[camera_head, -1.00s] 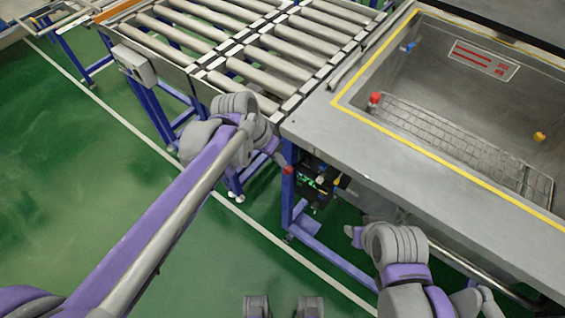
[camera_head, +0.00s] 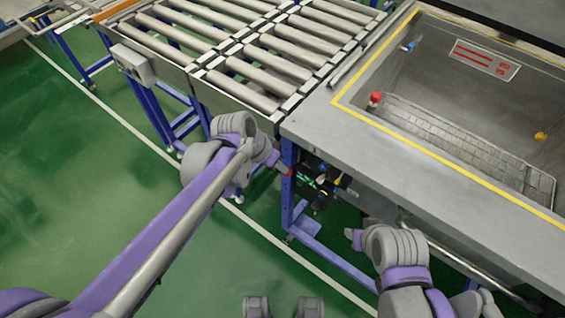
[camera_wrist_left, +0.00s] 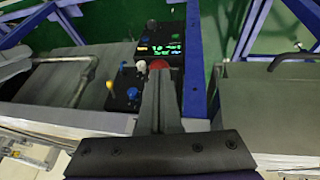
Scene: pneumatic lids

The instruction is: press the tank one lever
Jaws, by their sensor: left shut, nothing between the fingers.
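A black control box (camera_head: 318,180) with a lit green display is under the tank's front-left corner. In the left wrist view the control box (camera_wrist_left: 122,95) carries small blue, white and yellow-topped levers or knobs, and a red round part (camera_wrist_left: 158,65). I cannot tell which of them is the tank one lever. My left gripper (camera_head: 284,168) is at the box's left side, by the blue frame post. In the left wrist view its shut, empty fingers (camera_wrist_left: 159,85) point at the red part and partly cover it; contact cannot be told. My right gripper (camera_head: 352,237) is below the tank's front edge.
The steel tank (camera_head: 400,165) with a yellow-lined rim has a wire rack (camera_head: 440,135) inside. Blue, red and yellow fittings show in it. A roller conveyor (camera_head: 240,60) stands to the left. A blue post (camera_head: 288,200) stands close to my left gripper. Green floor is clear at left.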

